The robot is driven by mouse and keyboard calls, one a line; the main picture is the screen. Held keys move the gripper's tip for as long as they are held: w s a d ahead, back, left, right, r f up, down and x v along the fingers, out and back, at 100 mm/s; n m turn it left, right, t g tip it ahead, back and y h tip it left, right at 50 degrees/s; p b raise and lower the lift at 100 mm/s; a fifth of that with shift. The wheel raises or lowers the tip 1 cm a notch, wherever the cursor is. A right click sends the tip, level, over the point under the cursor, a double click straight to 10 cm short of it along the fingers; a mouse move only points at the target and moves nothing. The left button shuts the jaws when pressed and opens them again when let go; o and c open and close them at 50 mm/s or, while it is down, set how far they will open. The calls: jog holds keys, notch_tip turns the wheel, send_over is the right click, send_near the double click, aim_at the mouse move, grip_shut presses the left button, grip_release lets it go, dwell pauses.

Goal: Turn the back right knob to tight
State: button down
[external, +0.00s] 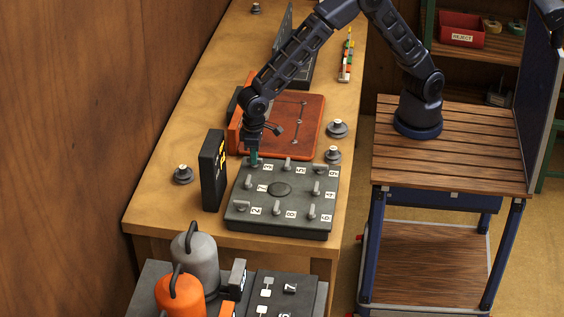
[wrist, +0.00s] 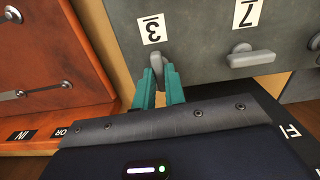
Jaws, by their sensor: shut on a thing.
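The grey box (external: 300,231) stands on the bench with several lever-shaped knobs and number labels on its top. My gripper (external: 254,160) reaches down to the knob at its far left corner in the external view, beside the label 3 (external: 268,167). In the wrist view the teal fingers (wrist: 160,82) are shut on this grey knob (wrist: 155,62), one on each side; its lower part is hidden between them. Another knob (external: 320,168) stands at the far right corner in the external view, with nothing touching it.
A black upright box (external: 212,170) stands close left of the grey box. An orange panel (external: 303,112) lies behind it. Round grey pieces (external: 337,128) stand on the bench nearby. Grey and orange canisters (external: 195,256) stand in front, below the bench edge.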

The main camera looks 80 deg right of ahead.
jog(key=c, duration=1.5)
grip_release()
jog(key=shift+o, duration=0.2)
jog(key=shift+r, duration=0.15)
notch_tip(320, 180, up, 11)
jog(key=shift+f, duration=0.2)
jog(key=s+d+r+t, duration=0.1)
jog(key=s+d+r, duration=0.3)
jog(key=d, duration=0.5)
jog(key=s+d+r+y, duration=0.1)
jog(key=s+d+r, duration=0.1)
jog(key=d+r, duration=0.6)
jog(key=s+d+r+t, duration=0.1)
jog(key=s+d+r, duration=0.25)
jog(key=d, duration=0.75)
jog(key=s+d+t, duration=0.1)
jog(key=s+d, duration=0.7)
jog(key=s, duration=0.3)
jog(key=s+d+t+h, duration=0.1)
jog(key=s+d, duration=0.7)
jog(key=s, duration=0.3)
jog(key=shift+d+f+m+t, duration=0.3)
jog(key=shift+d+f, duration=0.05)
jog(key=shift+f, duration=0.1)
